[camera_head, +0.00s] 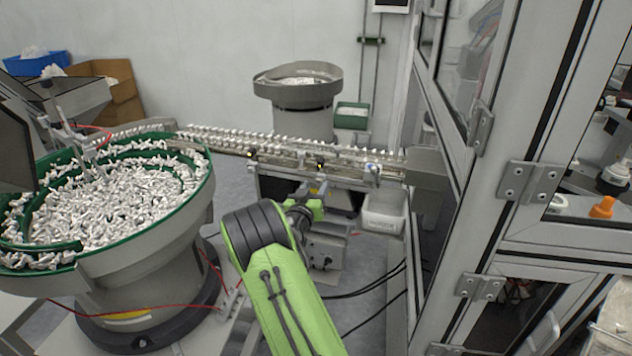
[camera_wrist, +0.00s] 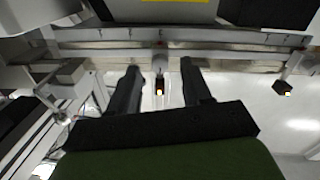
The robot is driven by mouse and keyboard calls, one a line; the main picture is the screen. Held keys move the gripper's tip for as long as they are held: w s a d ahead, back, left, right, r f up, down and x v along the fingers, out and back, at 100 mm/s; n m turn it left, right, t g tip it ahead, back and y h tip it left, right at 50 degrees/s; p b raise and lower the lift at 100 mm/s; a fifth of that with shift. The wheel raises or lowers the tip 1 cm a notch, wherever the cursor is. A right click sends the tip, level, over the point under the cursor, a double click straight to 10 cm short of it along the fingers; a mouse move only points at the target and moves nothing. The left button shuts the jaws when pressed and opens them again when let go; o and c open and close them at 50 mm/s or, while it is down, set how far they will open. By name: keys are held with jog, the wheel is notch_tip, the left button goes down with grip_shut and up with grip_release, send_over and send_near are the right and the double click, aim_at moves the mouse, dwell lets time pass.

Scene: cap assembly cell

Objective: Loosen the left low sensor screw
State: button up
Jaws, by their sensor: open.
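In the wrist view my gripper (camera_wrist: 160,67) is open, with its two dark fingers apart on either side of a small dark sensor (camera_wrist: 160,88) with a bright lit end. The sensor hangs below the metal rail in the gap between the fingers, and no contact shows. A thin metal stem above it may be its screw, but it is too small to tell. A second sensor (camera_wrist: 285,88) hangs at the right. Small sensor fittings (camera_head: 320,163) sit along the rail.
A green-rimmed bowl feeder (camera_head: 195,205) full of white parts stands at left. A second bowl feeder (camera_head: 298,95) stands behind the rail. A framed machine cabinet (camera_head: 480,200) closes off the right. A white bin (camera_head: 384,222) hangs below the rail's right end.

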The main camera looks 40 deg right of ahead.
jog(key=shift+x, duration=0.85)
jog(key=shift+c, duration=0.5)
grip_shut()
